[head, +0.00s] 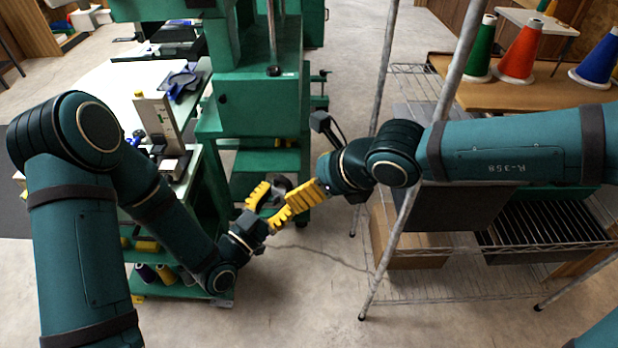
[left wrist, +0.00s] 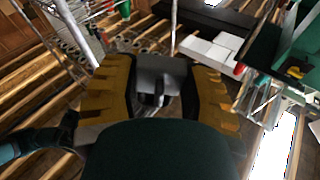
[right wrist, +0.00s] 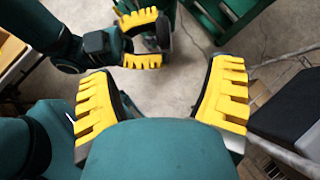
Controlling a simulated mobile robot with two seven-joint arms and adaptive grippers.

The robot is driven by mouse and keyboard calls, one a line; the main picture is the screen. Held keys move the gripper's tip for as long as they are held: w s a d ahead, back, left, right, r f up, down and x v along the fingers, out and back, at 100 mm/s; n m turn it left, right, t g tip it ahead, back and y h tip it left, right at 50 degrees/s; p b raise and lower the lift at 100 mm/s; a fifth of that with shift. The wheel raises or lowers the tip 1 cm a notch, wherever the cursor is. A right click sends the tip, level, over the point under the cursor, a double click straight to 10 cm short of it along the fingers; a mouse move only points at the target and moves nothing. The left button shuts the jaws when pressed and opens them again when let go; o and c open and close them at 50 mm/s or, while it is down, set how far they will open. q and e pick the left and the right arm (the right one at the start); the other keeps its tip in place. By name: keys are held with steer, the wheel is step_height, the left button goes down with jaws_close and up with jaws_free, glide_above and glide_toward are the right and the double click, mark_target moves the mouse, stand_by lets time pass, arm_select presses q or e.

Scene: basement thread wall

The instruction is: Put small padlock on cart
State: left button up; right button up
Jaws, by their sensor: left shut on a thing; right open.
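My left gripper (head: 270,203) is shut on a small grey and dark thing (left wrist: 160,78), likely the small padlock, held in the air between the yellow fingers. In the right wrist view the left gripper (right wrist: 148,40) shows with this thing (right wrist: 160,36), partly hidden by the fingers. My right gripper (head: 308,188) is open and close beside the left one; no held thing shows between its fingers in the right wrist view (right wrist: 165,75). The likely cart is the green shelved unit (head: 214,190) at the left, partly hidden behind my left arm.
A green machine (head: 250,100) stands behind the grippers. A wire rack (head: 545,247) with metal posts is at the right, close to my right arm. Thread cones, including an orange one (head: 521,52), stand on a wooden table (head: 550,92). Bare concrete floor (head: 300,290) lies below the grippers.

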mark_target(278, 190)
steer(key=shift+a+r+x, duration=0.1)
steer(key=shift+a+x, duration=0.05)
steer(key=shift+x, duration=1.8)
steer(key=shift+a+r+x, duration=0.1)
steer(key=shift+a+x, duration=0.05)
steer(key=shift+x, duration=3.75)
steer(key=c, duration=1.3)
arm_select(q)
steer(key=o, duration=1.3)
arm_select(e)
steer(key=shift+c, duration=0.2)
